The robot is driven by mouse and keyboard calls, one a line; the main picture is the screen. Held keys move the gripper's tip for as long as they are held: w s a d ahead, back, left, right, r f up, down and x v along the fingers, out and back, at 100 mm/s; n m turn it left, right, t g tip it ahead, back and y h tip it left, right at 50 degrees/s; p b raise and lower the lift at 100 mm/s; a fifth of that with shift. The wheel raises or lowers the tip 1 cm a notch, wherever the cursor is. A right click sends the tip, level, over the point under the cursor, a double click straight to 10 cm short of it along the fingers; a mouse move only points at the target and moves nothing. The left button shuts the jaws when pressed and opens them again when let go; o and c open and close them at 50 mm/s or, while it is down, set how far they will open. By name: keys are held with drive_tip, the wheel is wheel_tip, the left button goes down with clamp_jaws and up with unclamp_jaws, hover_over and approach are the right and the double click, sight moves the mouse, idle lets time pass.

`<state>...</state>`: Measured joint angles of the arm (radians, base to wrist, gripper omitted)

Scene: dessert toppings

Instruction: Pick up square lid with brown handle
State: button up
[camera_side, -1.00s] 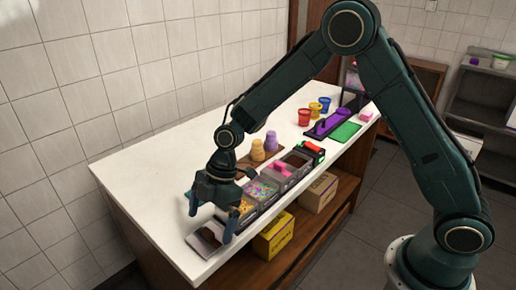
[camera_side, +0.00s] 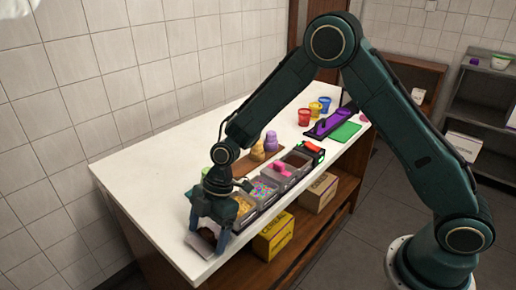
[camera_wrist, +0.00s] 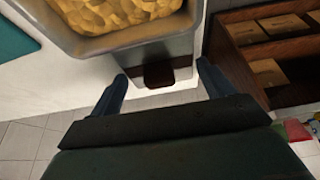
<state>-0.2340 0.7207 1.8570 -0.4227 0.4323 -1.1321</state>
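The square lid (camera_side: 203,241) lies at the near end of the white counter, beside the row of topping containers. My gripper (camera_side: 208,240) is low over it, pointing down, and hides much of it in the side view. In the wrist view, the brown handle (camera_wrist: 158,76) shows between the two blue fingertips of my gripper (camera_wrist: 162,72). A gap shows on each side of the handle. The fingers are open and hold nothing. Most of the lid's surface is hard to make out in the wrist view.
A grey container of yellow pieces (camera_wrist: 118,40) stands close to my fingers. A container of colourful sprinkles (camera_side: 263,189) and others continue the row. The counter left of my gripper (camera_side: 150,185) is clear. The counter's front edge is close.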

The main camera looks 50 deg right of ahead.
sight(208, 231)
drive_tip(key=c, duration=0.5)
drive_tip(key=shift+r, duration=0.15)
wheel_tip(208, 231, up, 20)
drive_tip(key=shift+f, duration=0.15)
idle(0.4)
idle(0.5)
drive_tip(key=w+d+f, duration=0.2)
drive_tip(key=d, duration=0.7)
drive_tip(key=w+d+f, duration=0.2)
drive_tip(key=d+f, duration=0.1)
drive_tip(key=d, duration=0.6)
drive_tip(key=s+d+f, duration=0.1)
drive_tip(key=d, duration=0.5)
drive_tip(key=s+d+f, duration=0.1)
drive_tip(key=d, duration=0.5)
drive_tip(key=s+d+f, duration=0.1)
drive_tip(key=d+f, duration=0.1)
drive_tip(key=d, duration=0.5)
drive_tip(key=shift+s, duration=0.25)
